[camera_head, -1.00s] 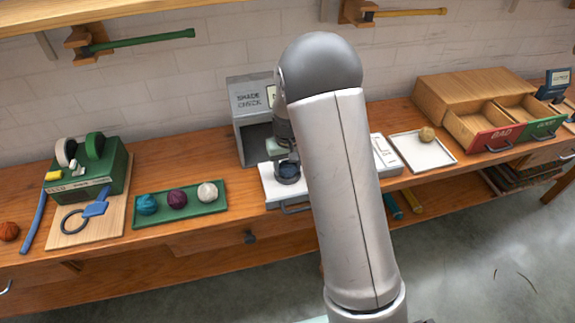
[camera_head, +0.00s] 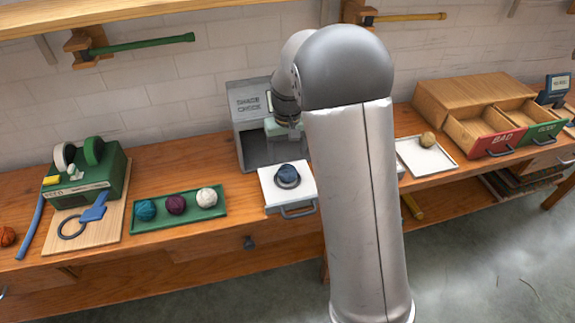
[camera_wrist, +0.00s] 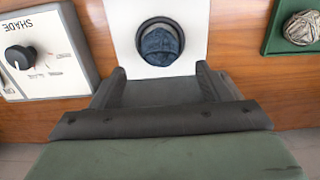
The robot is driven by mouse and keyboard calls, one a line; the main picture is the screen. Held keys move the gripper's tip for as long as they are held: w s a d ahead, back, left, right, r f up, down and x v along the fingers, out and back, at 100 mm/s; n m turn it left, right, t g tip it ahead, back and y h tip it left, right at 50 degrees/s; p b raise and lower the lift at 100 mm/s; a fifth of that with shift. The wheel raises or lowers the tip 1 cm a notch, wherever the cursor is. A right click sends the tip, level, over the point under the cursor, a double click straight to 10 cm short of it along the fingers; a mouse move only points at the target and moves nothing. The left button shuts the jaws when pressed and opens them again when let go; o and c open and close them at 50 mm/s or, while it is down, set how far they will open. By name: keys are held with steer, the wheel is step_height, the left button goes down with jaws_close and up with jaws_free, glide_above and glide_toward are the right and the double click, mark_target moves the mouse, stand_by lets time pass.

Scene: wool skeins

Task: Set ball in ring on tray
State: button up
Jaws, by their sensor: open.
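A dark blue wool ball (camera_head: 287,172) sits in the ring (camera_head: 288,184) on the white pull-out tray (camera_head: 272,196) of the grey shade check box. In the wrist view the ball (camera_wrist: 160,45) shows inside the dark ring (camera_wrist: 141,31), with white tray (camera_wrist: 120,22) around it. My gripper (camera_wrist: 161,70) is open and empty, its two fingers apart and pointing toward the tray, with the ball beyond the tips. In the head view my gripper (camera_head: 284,128) is raised clear above the ball, partly hidden by my arm.
The shade check box (camera_head: 252,105) stands behind the tray. A green tray (camera_head: 160,219) with teal, purple and cream balls lies to the left. A white square tray (camera_head: 442,161) with a tan ball and wooden drawers (camera_head: 470,92) stand to the right.

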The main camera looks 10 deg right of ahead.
mark_target(287, 168)
steer(key=s+r, duration=0.8)
steer(key=s, duration=0.5)
steer(key=s+f, duration=0.3)
steer(key=s, duration=1.4)
step_height(287, 168, down, 6)
steer(key=b, duration=0.6)
steer(key=shift+w+a, duration=0.2)
steer(key=shift+a, duration=0.2)
